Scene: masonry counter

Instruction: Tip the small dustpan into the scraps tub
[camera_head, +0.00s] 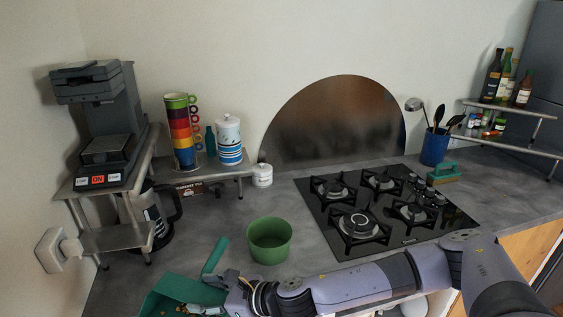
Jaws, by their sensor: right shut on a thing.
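The small dustpan (168,291) is green and shows at the bottom edge, left of centre, with small orange-brown bits in it. Its lower part is cut off by the frame. A green handle (215,255) rises beside the pan. My right gripper (220,281) is shut on the dustpan near the base of this handle; the fingertips are partly hidden. The scraps tub (270,256) is a round green tub standing upright on the counter, right of and behind the dustpan, apart from it. Its inside looks empty from here. My left gripper is out of view.
A black gas hob (330,207) lies to the right of the tub. A coffee machine (100,110) on a metal stand, stacked mugs (183,132) and a striped canister (229,150) stand at the left. A green brush (444,172) lies near the blue utensil pot (434,149).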

